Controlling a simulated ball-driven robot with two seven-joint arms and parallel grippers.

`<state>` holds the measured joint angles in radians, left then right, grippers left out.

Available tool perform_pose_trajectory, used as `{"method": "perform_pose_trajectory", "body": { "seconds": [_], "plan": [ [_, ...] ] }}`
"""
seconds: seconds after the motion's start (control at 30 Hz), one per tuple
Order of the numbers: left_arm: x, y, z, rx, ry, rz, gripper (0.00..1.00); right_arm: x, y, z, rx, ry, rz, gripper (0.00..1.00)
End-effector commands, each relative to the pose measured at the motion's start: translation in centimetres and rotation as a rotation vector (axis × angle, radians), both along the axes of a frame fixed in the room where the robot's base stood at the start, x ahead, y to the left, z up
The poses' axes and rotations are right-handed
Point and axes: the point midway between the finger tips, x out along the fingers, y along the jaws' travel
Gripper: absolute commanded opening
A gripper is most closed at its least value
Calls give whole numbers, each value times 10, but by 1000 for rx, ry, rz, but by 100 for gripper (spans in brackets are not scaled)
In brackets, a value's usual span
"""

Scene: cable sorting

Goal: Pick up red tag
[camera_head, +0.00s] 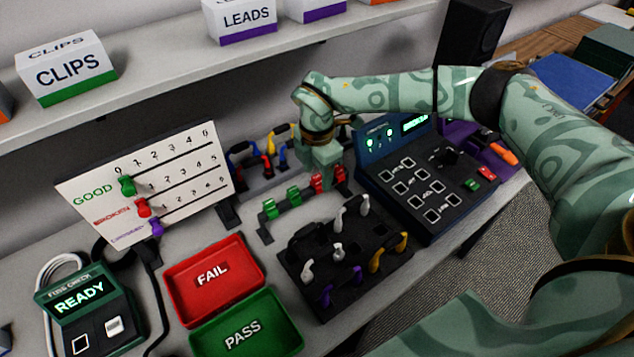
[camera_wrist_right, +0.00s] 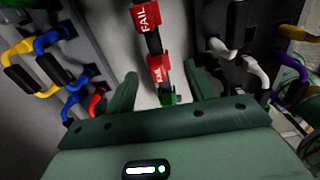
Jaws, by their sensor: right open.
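Two red FAIL tags (camera_head: 317,184) sit on a dark rail behind the black tray, at the right end of a row with green tags (camera_head: 293,195). In the right wrist view the nearer red tag (camera_wrist_right: 160,69) lies between the fingertips, and the other red tag (camera_wrist_right: 146,17) is farther up the rail. A green tag (camera_wrist_right: 170,98) is close to the palm. My right gripper (camera_head: 326,178) is open and empty, above the red tags. It also shows in the right wrist view (camera_wrist_right: 163,75) with a finger on each side of the rail. My left gripper is out of view.
Coloured leads (camera_head: 268,160) hang behind the rail. A black tray (camera_head: 296,272) with clipped leads stands in front, and a dark control box (camera_head: 440,200) at right. A red FAIL tray (camera_head: 250,262) and green PASS tray (camera_head: 283,322) lie front left. A shelf (camera_head: 180,65) is above.

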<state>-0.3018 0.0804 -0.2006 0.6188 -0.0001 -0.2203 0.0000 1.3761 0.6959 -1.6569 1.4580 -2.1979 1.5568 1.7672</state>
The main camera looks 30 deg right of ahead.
Motion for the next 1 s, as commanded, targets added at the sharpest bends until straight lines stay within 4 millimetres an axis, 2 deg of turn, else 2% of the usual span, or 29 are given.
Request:
{"method": "perform_pose_trajectory", "body": {
  "seconds": [0.03,0.17,0.43,0.6,1.0],
  "plan": [
    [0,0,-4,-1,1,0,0,1,-1,-12,-1,5,-2,54],
    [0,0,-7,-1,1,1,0,1,-1,-28,1,3,0,54],
    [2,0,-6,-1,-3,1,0,1,-1,-30,1,1,1,54],
    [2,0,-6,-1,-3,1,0,1,-1,-30,1,1,1,6],
    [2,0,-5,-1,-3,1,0,2,-1,-24,1,0,0,6]
  ]
}}
